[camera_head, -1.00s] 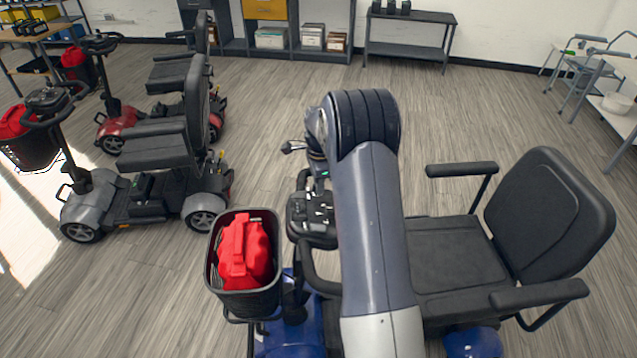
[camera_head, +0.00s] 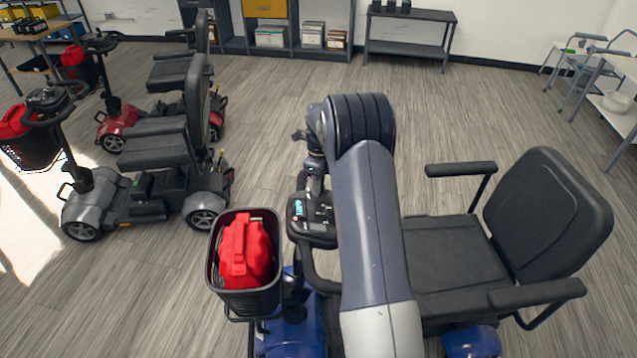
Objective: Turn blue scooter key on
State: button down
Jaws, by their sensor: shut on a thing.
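The blue scooter (camera_head: 297,335) stands in the front middle, with a black seat (camera_head: 450,262) and a black control console (camera_head: 312,232) on its tiller. A small display (camera_head: 298,207) on the console is lit blue, with a small red light beside it. My gripper (camera_head: 316,190) points down at the far part of the console, partly hidden by my arm. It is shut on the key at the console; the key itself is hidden.
A black basket (camera_head: 247,300) with a red bag (camera_head: 245,252) hangs at the scooter's front, close to the console. A grey scooter (camera_head: 84,212) and a red scooter (camera_head: 112,128) stand at left. The floor behind the console is clear.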

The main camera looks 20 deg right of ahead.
dwell(0.5)
jog(key=c, duration=1.4)
grip_release()
notch_tip(320, 180, up, 11)
jog(key=b, duration=0.1)
jog(key=shift+w+d, duration=0.3)
jog(key=shift+d, duration=0.05)
jog(key=shift+f, duration=0.2)
jog(key=f, duration=0.7)
jog(key=f+p, duration=0.1)
jog(key=f, duration=0.2)
jog(key=shift+s+a+f, duration=0.35)
jog(key=shift+r, duration=0.1)
